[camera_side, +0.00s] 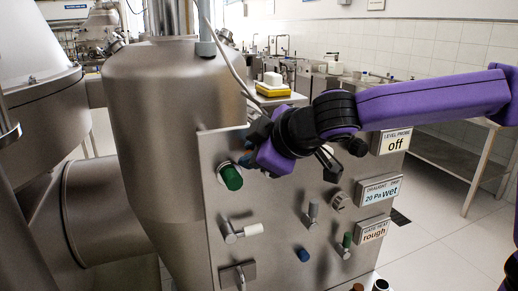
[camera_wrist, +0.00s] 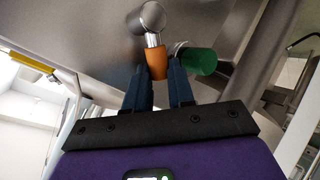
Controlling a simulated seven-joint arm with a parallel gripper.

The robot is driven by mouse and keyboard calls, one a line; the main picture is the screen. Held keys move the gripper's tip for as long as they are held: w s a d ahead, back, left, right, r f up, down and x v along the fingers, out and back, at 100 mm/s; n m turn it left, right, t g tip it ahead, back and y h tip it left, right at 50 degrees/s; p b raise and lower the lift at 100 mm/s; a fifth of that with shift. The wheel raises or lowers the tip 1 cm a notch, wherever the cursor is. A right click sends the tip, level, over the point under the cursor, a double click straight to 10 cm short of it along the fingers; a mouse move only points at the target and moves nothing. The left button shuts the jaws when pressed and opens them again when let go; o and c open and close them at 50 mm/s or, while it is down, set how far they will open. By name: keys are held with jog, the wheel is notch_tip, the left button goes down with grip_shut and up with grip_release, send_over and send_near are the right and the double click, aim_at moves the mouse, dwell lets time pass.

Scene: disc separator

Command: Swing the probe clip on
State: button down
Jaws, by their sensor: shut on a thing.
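My gripper (camera_side: 258,132) is at the upper left of the steel panel (camera_side: 212,208) in the side view. In the wrist view its two dark fingers (camera_wrist: 158,82) are shut on an orange handle (camera_wrist: 157,63) on a silver pivot (camera_wrist: 146,18). I take this lever to be the probe clip; no label shows on it. My gripper hides it in the side view. The level probe sign (camera_side: 396,142) reads "off".
A green knob (camera_side: 232,178) sits close below my gripper. A large steel vessel (camera_side: 165,130) stands behind the panel's left side.

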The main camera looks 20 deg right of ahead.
jog(key=shift+a+f+n+h, duration=0.15)
jog(key=shift+a+n+h, duration=0.15)
jog(key=shift+h, duration=0.1)
jog(key=c, duration=1.2)
grip_release()
jog(key=shift+c, duration=0.2)
jog(key=v, duration=1.7)
jog(key=shift+s, duration=0.2)
